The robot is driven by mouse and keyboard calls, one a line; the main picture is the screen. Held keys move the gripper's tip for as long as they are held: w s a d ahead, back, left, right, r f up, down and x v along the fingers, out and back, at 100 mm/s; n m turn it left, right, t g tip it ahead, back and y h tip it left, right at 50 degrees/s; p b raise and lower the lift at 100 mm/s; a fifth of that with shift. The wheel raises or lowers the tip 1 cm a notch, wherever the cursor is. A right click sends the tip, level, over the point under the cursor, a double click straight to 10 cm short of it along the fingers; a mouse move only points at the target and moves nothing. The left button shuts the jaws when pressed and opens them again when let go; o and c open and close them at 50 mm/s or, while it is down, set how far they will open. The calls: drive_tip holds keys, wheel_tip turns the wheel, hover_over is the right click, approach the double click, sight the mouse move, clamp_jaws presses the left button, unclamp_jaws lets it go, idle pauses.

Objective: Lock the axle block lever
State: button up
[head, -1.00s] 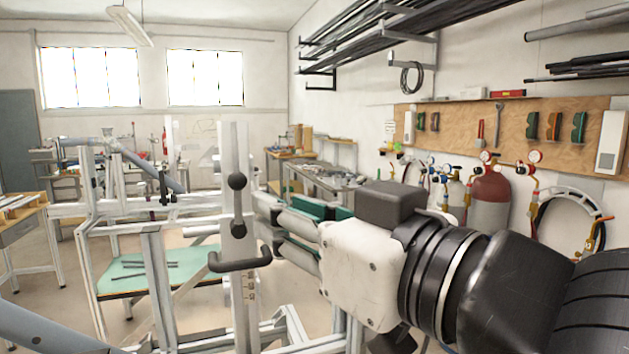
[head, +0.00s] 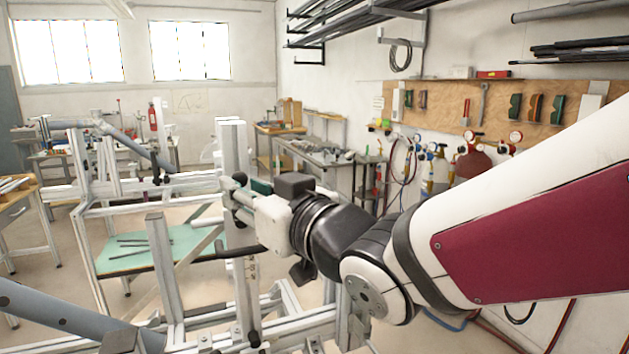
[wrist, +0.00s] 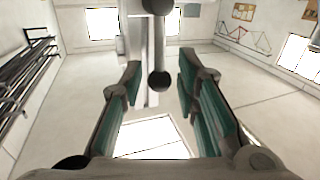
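The axle block lever, a dark rod with a ball knob, stands against the pale upright post (head: 232,145). In the head view its upper dark knob (head: 240,178) shows above my gripper (head: 236,205), which hides most of the lever's lower part. In the wrist view the lever's grey rod (wrist: 158,45) runs down to a black ball (wrist: 158,82), which appears between the open fingers. My gripper (wrist: 158,76) has green-padded fingers spread wide on both sides of the ball, with gaps showing. Whether the ball lies fully between the fingertips in depth, I cannot tell.
A black handle (head: 226,253) projects left from the same post, below my gripper. Aluminium frame bars (head: 160,265) stand left and below. A workbench (head: 318,158) stands behind.

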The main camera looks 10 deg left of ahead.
drive_tip(key=shift+x, duration=1.4)
clamp_jaws()
